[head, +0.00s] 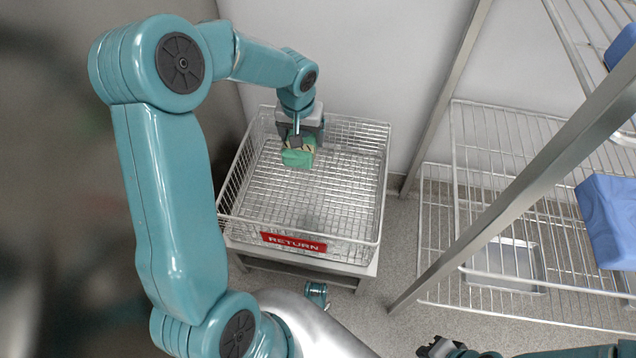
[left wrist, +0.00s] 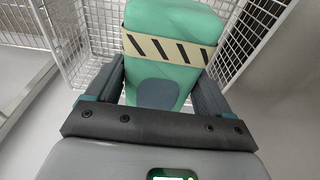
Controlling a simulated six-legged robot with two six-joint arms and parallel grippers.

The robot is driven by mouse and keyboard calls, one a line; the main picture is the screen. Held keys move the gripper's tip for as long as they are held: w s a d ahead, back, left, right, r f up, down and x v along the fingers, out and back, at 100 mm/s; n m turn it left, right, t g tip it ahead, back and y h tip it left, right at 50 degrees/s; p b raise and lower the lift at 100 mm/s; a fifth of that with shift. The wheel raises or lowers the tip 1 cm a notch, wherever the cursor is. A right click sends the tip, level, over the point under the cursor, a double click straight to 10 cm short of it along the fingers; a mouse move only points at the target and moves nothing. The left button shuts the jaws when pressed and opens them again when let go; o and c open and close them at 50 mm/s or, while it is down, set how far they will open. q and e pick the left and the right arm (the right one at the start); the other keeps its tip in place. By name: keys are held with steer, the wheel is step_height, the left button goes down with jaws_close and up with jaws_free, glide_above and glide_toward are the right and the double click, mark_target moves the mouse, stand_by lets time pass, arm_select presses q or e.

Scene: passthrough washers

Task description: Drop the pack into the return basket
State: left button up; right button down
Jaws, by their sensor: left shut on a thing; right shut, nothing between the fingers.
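The pack (head: 299,158) is green with a pale band marked by dark slanted stripes. My left gripper (head: 302,142) is shut on it and holds it over the back part of the return basket (head: 378,190). The pack also shows close up between the fingers in the left wrist view (left wrist: 165,65), with basket mesh behind it. The basket is an open white wire basket with a red RETURN label (head: 293,242) on its front. How far the pack is above the basket floor is hard to tell. My right gripper (head: 432,348) is at the bottom edge, shut and empty.
The basket stands on a low metal stand (head: 345,268) against the wall, and its visible floor is empty. On the right is a wire rack (head: 440,235) with a slanting metal post, a metal tray (head: 507,262) and blue wrapped packs (head: 610,215).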

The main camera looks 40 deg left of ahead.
arm_select(q)
step_height(320, 180, down, 5)
steer(key=b, duration=0.3)
steer(key=o, duration=1.1)
step_height(320, 180, up, 16)
steer(key=s+d+p, duration=0.1)
steer(key=s+p, duration=0.1)
steer(key=p, duration=0.3)
steer(key=shift+p, duration=0.4)
steer(key=shift+s+d, duration=0.1)
